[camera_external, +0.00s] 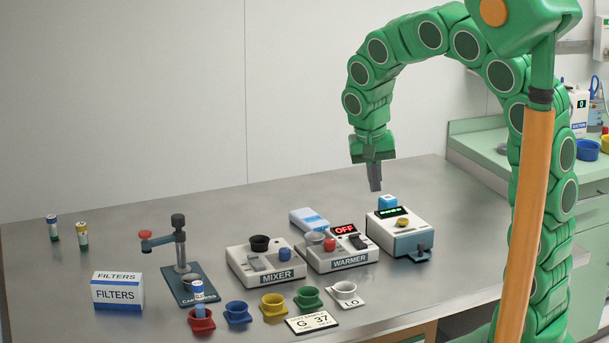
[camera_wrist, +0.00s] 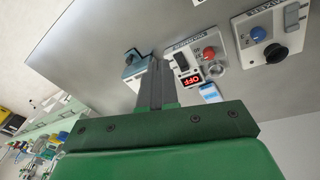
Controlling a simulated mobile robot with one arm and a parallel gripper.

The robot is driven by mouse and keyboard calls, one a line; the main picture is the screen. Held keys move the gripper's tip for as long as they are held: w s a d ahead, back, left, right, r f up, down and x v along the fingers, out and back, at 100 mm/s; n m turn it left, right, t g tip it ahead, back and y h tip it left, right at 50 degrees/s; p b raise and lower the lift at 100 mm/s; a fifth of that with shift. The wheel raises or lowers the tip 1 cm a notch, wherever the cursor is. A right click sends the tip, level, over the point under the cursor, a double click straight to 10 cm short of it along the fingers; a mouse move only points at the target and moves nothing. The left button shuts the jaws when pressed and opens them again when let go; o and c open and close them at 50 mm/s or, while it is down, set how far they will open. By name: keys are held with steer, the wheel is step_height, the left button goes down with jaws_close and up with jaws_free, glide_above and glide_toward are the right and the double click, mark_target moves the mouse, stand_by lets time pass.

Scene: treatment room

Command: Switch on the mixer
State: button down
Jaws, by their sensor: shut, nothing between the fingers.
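The mixer (camera_external: 278,276) is a pale box with a dark round cup, a grey switch plate and a blue knob, standing left of the warmer on the steel table. In the wrist view the mixer (camera_wrist: 244,26) is upside down at the top right, with its grey switch (camera_wrist: 291,15) and blue knob (camera_wrist: 258,34) visible. Whether its switch is on cannot be told. My gripper (camera_external: 375,186) is shut and empty, above and behind the white device with a green display, well right of the mixer. In the wrist view my gripper (camera_wrist: 155,65) points away from the mixer.
The warmer (camera_external: 350,262), reading OFF, stands between the mixer and the white display device (camera_external: 398,243). A stand with a red knob (camera_external: 145,234) is left of the mixer. Several coloured cups, including a yellow one (camera_external: 273,304), line the front.

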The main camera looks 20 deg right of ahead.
steer(key=w+a+f+n+t, duration=0.1)
steer(key=w+a+f+n, duration=0.1)
steer(key=w+a, duration=0.6)
steer(key=n+t+y, duration=0.2)
glide_above(253, 254)
steer(key=s, duration=0.5)
step_height(253, 254, down, 3)
steer(key=shift+r, duration=0.1)
steer(key=x, duration=1.4)
steer(key=shift+s+d, duration=0.1)
steer(key=shift+s, duration=0.3)
steer(key=shift+w, duration=0.1)
